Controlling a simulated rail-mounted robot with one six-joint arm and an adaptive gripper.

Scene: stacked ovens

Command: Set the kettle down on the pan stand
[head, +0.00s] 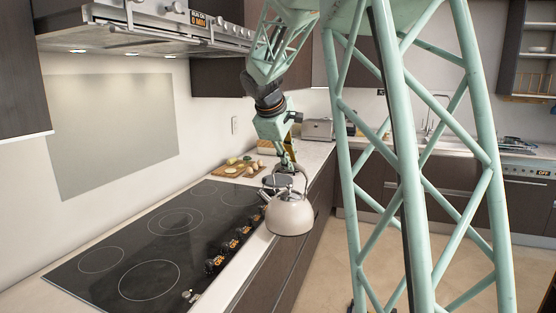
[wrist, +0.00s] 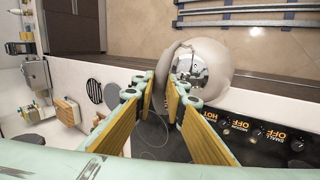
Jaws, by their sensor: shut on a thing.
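The pale, rounded kettle (head: 289,215) hangs upright in the head view, over the counter's front edge beside the hob. My gripper (head: 288,167) is shut on its handle from above. In the wrist view the kettle's shiny body (wrist: 208,62) lies just beyond my gripper's fingertips (wrist: 163,82), and the fingers partly hide its handle. A dark, round, slatted disc (wrist: 94,91), which looks like the pan stand, lies on the white counter left of the fingers. In the head view a dark flat shape (head: 277,182) behind the kettle appears to be the same stand, partly hidden.
The black hob (head: 150,235) with a row of knobs (head: 228,246) lies left of the kettle. A cutting board with food (head: 237,169) and a toaster (head: 318,129) stand farther back on the counter. A range hood (head: 165,30) hangs above. Open floor lies right of the counter.

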